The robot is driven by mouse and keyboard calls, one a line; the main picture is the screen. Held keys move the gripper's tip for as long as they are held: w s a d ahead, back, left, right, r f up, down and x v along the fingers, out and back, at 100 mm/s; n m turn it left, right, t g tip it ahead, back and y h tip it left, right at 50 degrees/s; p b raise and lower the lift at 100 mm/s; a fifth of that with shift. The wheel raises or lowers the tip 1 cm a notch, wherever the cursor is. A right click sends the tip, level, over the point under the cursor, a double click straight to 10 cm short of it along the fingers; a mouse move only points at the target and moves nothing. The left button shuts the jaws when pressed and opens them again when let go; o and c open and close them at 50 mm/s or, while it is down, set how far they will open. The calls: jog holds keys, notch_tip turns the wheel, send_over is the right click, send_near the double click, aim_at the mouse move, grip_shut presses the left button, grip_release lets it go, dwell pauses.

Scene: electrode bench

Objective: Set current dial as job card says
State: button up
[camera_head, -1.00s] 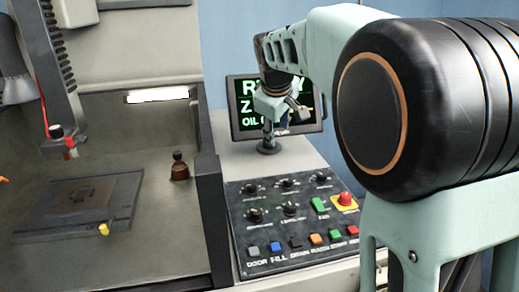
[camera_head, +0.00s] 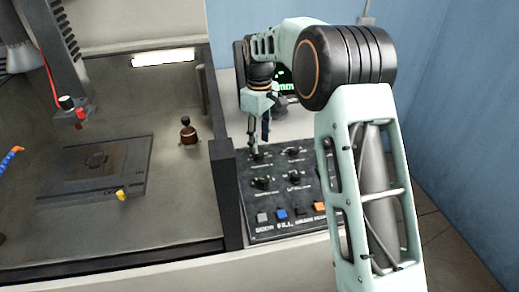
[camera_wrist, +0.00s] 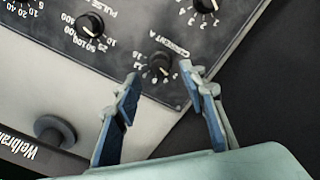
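The current dial (camera_wrist: 160,65), a black knob labelled "CURRENT A", sits near the panel edge in the wrist view. In the head view this dial (camera_head: 259,157) is at the top left of the black control panel (camera_head: 247,199). My gripper (camera_wrist: 160,74) is open, with one blue-padded fingertip on each side of the dial. I cannot tell whether the fingers touch it. In the head view my gripper (camera_head: 256,148) points down at the dial and partly covers it. The dial's exact setting is too small to read. No job card is recognisable.
The pulse dial (camera_wrist: 90,27) and another knob (camera_wrist: 205,4) are close by. Grey (camera_head: 263,217), blue (camera_head: 281,214) and orange (camera_head: 319,208) buttons line the panel's front. A brown bottle (camera_head: 188,132) stands in the tank.

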aim_at(260, 153)
jog(key=shift+f, duration=2.2)
jog(key=shift+c, duration=0.2)
grip_shut()
